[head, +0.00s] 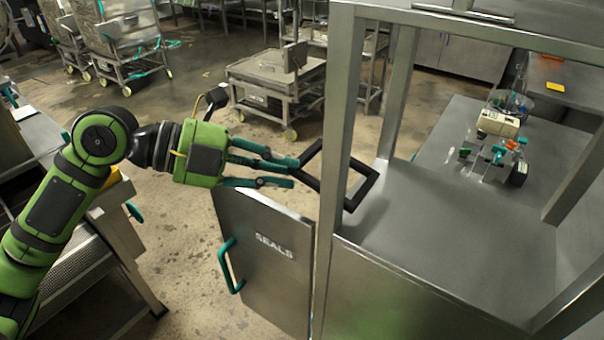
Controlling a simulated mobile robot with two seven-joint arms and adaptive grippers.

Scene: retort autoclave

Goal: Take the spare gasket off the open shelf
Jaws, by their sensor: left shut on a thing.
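The spare gasket is a black square frame (364,192). My left gripper (296,172) reaches in from the left and is shut on the gasket's near left corner. The gasket extends to the right, past the front post of the steel shelf unit, which hides part of it. Its right part shows over the left end of the open shelf (440,235). I cannot tell whether it touches the shelf surface. My right gripper is out of view.
Steel posts (345,110) frame the shelf. A door marked SEALS (265,255) with a teal handle stands open below my gripper. Behind, a steel bench (455,125) holds a beige box and small parts. Wheeled carts (275,85) stand on the floor further back.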

